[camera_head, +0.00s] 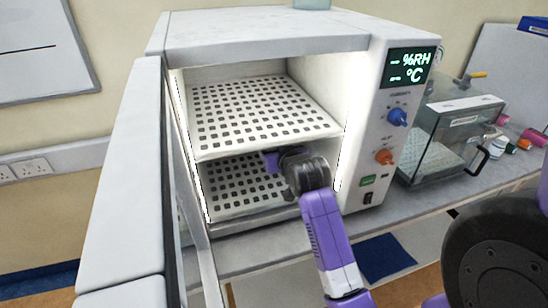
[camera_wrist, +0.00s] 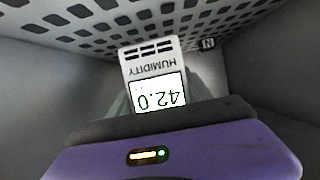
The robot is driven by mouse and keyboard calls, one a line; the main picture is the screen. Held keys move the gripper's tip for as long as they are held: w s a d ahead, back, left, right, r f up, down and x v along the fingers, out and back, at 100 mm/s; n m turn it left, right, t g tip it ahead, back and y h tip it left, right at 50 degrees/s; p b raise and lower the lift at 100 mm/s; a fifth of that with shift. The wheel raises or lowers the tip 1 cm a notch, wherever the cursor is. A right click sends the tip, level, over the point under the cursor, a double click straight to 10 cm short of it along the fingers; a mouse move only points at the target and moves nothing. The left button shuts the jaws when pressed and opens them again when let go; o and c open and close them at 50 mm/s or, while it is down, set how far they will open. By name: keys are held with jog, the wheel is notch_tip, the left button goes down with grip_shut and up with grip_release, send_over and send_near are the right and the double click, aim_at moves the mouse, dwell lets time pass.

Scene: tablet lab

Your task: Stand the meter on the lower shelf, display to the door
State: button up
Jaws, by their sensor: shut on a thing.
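The meter (camera_wrist: 151,66) is a small white box with dark slots, the word HUMIDITY and a lit display reading 42.0. Its display faces my wrist camera, and its lettering is upside down in that view. My gripper (camera_head: 272,161) is shut on the meter inside the chamber, between the upper shelf (camera_head: 262,108) and the lower shelf (camera_head: 240,187). Both shelves are white with rows of dark holes. The meter is hidden in the head view. I cannot tell whether its base touches the lower shelf. The chamber door (camera_head: 122,165) stands open at the left.
The control panel (camera_head: 385,140) with blue and orange knobs borders the opening on the right. A clear-sided box (camera_head: 440,145) stands on the bench farther right. The upper shelf is bare, and the visible left part of the lower shelf is clear.

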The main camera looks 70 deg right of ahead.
jog(key=shift+w+d, duration=0.15)
jog(key=shift+f+p, duration=0.3)
jog(key=shift+f, duration=1.5)
jog(key=shift+f, duration=0.15)
jog(key=o, duration=1.4)
